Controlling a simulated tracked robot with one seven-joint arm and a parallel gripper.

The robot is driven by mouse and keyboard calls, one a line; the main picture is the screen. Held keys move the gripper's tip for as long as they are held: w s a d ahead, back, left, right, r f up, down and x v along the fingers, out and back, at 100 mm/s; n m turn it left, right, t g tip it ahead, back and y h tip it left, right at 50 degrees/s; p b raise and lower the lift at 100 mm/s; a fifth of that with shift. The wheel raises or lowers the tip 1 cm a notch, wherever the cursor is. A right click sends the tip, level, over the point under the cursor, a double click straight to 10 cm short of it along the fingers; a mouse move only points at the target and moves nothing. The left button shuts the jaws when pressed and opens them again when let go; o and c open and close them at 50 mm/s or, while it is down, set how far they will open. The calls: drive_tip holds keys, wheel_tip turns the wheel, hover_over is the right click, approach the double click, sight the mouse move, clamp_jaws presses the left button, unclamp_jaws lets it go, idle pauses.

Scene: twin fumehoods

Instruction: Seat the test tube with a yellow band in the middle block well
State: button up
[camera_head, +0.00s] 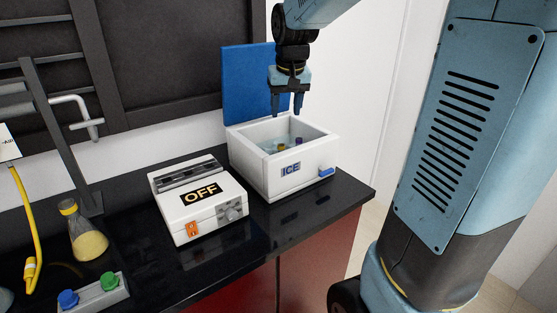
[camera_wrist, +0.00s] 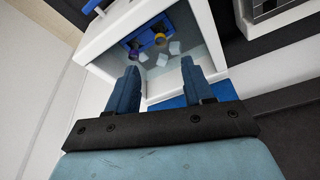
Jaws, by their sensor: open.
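My gripper (camera_head: 287,108) is open and empty, pointing down above the open white ice box. In the wrist view its two fingers (camera_wrist: 160,68) are spread apart over the box opening. Inside the box, a small yellow-marked tube top (camera_head: 281,148) stands beside a purple-marked one (camera_head: 298,141). In the wrist view the yellow one (camera_wrist: 160,38) and the purple one (camera_wrist: 142,57) are at a blue rack (camera_wrist: 147,30). The tubes' lower parts are hidden. A white device marked OFF (camera_head: 212,211) has a dark strip on top; no wells can be made out.
The ice box (camera_head: 306,183) has a raised blue lid (camera_head: 245,82) behind it and pale ice cubes (camera_wrist: 174,47) inside. A yellow flask (camera_head: 88,243) and a holder with blue and green knobs (camera_head: 93,298) stand at left. The black bench (camera_head: 270,232) is clear in front.

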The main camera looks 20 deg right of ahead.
sight(281, 144)
drive_tip(key=x, duration=1)
drive_tip(key=w+x, duration=0.1)
drive_tip(key=x, duration=0.4)
drive_tip(key=shift+r, duration=0.1)
drive_tip(key=shift+c, duration=0.2)
clamp_jaws()
